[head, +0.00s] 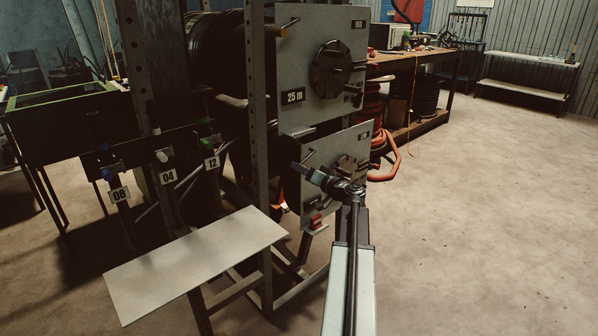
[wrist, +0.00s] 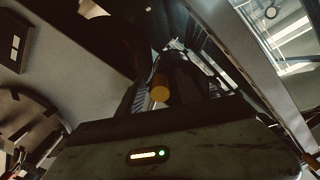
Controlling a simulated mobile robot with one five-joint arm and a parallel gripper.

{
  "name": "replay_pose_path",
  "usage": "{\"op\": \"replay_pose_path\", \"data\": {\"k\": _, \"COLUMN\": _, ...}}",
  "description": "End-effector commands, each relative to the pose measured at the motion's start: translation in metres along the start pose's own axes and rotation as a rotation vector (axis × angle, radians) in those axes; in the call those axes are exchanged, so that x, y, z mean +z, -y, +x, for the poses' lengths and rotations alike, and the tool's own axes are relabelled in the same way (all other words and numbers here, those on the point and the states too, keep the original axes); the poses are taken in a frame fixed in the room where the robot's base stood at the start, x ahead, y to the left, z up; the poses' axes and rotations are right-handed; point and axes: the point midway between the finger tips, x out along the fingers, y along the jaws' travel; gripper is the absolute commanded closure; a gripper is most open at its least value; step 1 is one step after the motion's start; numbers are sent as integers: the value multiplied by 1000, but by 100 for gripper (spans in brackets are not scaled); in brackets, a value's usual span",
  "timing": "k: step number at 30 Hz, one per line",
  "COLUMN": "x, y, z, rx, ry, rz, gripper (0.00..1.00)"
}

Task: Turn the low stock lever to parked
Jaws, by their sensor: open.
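The lower grey panel (head: 345,150), with a small label and a dark hub, stands in the middle of the head view. My gripper (head: 303,169) is at its left part, in front of it. The low stock lever is not clear in the head view; my gripper may hide it. In the wrist view an orange round knob (wrist: 160,88), probably the lever's end, shows just past my gripper's body, near the dark jaw parts. My gripper is open. I cannot tell whether the knob lies between the jaws or touches them.
A steel post (head: 257,130) stands left of the panels. A pale shelf (head: 195,262) juts out at lower left. The floor at right is clear.

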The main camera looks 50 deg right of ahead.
Motion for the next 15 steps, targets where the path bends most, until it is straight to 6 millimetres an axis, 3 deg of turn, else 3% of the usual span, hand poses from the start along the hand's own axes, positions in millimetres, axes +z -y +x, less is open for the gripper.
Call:
{"op": "replay_pose_path", "data": {"k": 8, "x": -1, "y": -1, "z": 1, "rx": 3, "ry": -2, "rz": 0, "gripper": 58}}
{"op": "replay_pose_path", "data": {"k": 12, "x": -1, "y": -1, "z": 1, "rx": 3, "ry": -2, "rz": 0, "gripper": 97}}
{"op": "replay_pose_path", "data": {"k": 15, "x": -1, "y": -1, "z": 1, "rx": 3, "ry": -2, "rz": 0, "gripper": 100}}
